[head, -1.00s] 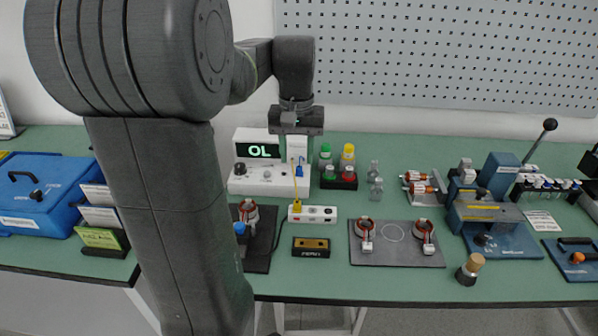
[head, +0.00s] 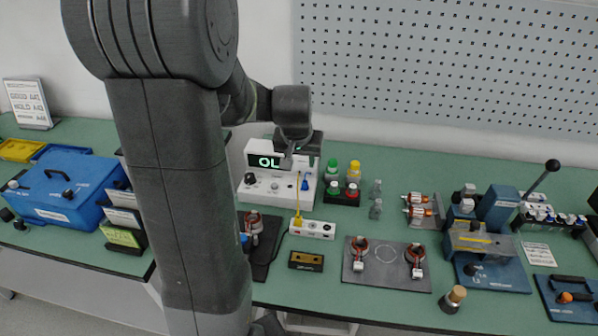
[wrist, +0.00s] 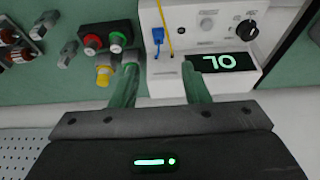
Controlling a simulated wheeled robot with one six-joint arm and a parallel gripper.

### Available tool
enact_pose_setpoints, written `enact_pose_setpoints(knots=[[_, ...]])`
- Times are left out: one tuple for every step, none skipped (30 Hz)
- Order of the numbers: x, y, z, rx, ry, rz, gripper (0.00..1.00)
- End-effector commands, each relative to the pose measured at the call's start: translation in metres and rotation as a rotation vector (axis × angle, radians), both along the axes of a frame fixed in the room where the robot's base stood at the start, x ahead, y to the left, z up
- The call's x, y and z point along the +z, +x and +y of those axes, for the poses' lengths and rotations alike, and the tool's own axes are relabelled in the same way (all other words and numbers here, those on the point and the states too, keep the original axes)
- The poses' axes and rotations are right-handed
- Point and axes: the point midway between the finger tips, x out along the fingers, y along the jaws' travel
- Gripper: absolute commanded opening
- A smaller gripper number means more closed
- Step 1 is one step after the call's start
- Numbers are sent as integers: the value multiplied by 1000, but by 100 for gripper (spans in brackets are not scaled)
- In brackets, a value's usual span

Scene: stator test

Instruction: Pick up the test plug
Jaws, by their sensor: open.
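A yellow plug (head: 298,221) stands in the white socket strip (head: 325,230), with a yellow cable rising to the white meter (head: 252,190). A blue plug (head: 305,184) sits on the meter's front and also shows in the wrist view (wrist: 158,35). I cannot tell for certain which is the test plug. My gripper (wrist: 160,72) is open and empty, its two fingers spread above the meter's edge, with the blue plug and yellow cable (wrist: 167,28) beyond the gap. In the head view my gripper (head: 302,158) is over the meter; its fingertips are hard to make out.
A dark mat (head: 385,279) with two coils and a black-and-tan block (head: 306,261) lie in front. A blue press (head: 490,240) stands right.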

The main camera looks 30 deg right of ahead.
Motion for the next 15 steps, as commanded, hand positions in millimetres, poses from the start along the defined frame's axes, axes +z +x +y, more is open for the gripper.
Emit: enact_pose_setpoints(knots=[[3, 0, -1, -4, -5, -8, 42], [2, 0, -2, -5, -8, -13, 42], [-1, 1, -2, -6, -10, -16, 42], [-4, 1, -3, -6, -11, -17, 42], [-7, 2, -4, -6, -11, -18, 42], [-12, 4, -5, -6, -11, -18, 42], [-16, 5, -6, -6, -11, -17, 42], [-20, 6, -7, -6, -11, -17, 42], [-27, 8, -9, -6, -10, -16, 42], [-31, 9, -10, -6, -10, -16, 42], [-36, 11, -11, -6, -10, -16, 42], [-41, 13, -13, -6, -10, -16, 42], [-46, 14, -14, -6, -10, -16, 42], [-50, 15, -15, -6, -10, -16, 42], [-56, 17, -17, -6, -10, -16, 42]])
